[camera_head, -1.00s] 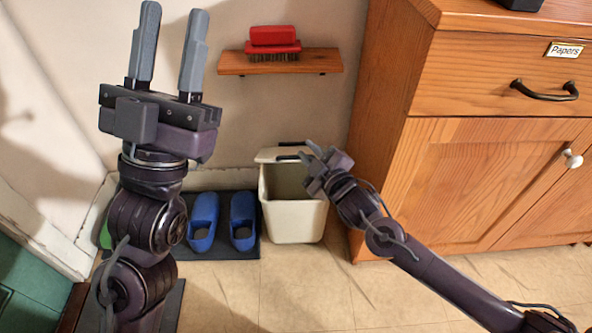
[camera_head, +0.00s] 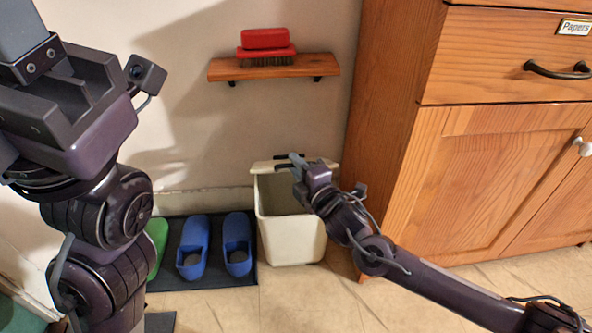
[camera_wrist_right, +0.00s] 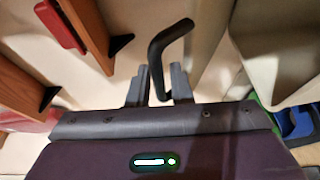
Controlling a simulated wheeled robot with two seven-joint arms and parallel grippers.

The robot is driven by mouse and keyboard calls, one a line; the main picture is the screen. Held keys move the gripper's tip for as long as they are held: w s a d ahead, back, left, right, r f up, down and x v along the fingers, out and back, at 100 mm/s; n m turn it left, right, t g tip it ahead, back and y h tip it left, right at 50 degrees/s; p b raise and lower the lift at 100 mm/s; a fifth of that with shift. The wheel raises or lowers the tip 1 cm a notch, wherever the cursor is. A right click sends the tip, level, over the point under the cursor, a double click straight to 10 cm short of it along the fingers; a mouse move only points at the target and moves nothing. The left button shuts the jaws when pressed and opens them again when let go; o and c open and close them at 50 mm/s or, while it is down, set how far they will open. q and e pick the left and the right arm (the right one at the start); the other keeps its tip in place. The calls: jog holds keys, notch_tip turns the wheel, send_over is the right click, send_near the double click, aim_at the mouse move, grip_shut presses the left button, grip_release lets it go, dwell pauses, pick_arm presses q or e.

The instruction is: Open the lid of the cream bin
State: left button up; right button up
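The cream bin (camera_head: 291,240) stands on the floor against the wall, beside the wooden cabinet. Its mouth is uncovered, and the cream lid (camera_head: 262,167) is raised at the back. A black handle (camera_wrist_right: 172,36) belongs to the lid. My right gripper (camera_head: 296,164) is at the raised lid. In the right wrist view, its two fingers (camera_wrist_right: 160,82) stand apart with one leg of the handle between them and slight gaps showing. My left gripper is at the left edge of the head view, close to the camera; one finger (camera_head: 14,30) shows, and its fingertips are cut off.
Blue slippers (camera_head: 194,248) lie on a dark mat (camera_head: 213,282) left of the bin, with a green item (camera_head: 157,243). A wooden shelf (camera_head: 225,70) with a red brush (camera_head: 265,40) is above. The cabinet (camera_head: 500,190) stands close on the right. Front floor is open.

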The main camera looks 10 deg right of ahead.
jog(key=shift+w+a, duration=0.1)
jog(key=shift+w, duration=0.15)
grip_shut()
